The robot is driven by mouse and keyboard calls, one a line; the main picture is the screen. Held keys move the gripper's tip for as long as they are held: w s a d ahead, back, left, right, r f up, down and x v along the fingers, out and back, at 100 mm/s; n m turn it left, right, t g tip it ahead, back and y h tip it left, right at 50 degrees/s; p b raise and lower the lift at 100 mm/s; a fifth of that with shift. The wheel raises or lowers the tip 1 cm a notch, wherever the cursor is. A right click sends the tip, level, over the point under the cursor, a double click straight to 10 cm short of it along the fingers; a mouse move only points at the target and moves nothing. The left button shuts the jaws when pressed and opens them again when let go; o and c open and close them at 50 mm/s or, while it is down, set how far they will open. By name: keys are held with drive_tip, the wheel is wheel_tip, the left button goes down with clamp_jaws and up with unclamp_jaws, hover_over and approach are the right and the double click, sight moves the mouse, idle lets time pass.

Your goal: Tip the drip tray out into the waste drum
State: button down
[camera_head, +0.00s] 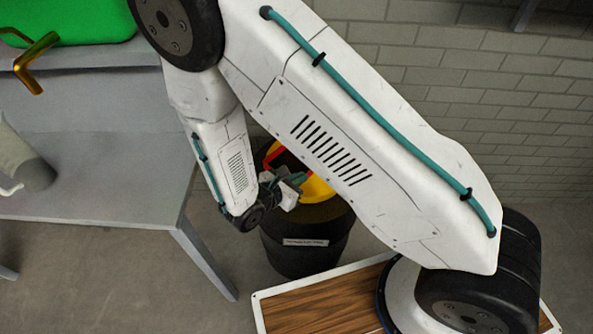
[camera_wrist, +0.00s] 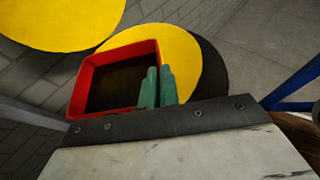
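The drip tray is a red, square, shallow tray (camera_wrist: 84,92) with a dark brown inside; the dark part may be its contents or its floor. My gripper (camera_wrist: 157,86) has two teal fingers close together at the tray's right wall, and they look closed on it. The waste drum (camera_head: 303,250) is black with a pale label and yellow at its top. In the head view the tray (camera_head: 275,155) shows as a red edge over the drum's top, partly hidden by my arm. The drum's dark side shows behind the tray in the wrist view (camera_wrist: 212,72). I cannot tell the tray's tilt.
A second yellow disc (camera_wrist: 60,22) stands beside the drum, perhaps its lid. A grey metal bench (camera_head: 90,190) is at the left, with a green object (camera_head: 75,20) and a grey can (camera_head: 25,160) on it. A brick wall (camera_head: 450,60) is behind.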

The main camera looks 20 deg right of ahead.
drive_tip(key=shift+w+d, duration=0.1)
drive_tip(key=shift+d, duration=0.05)
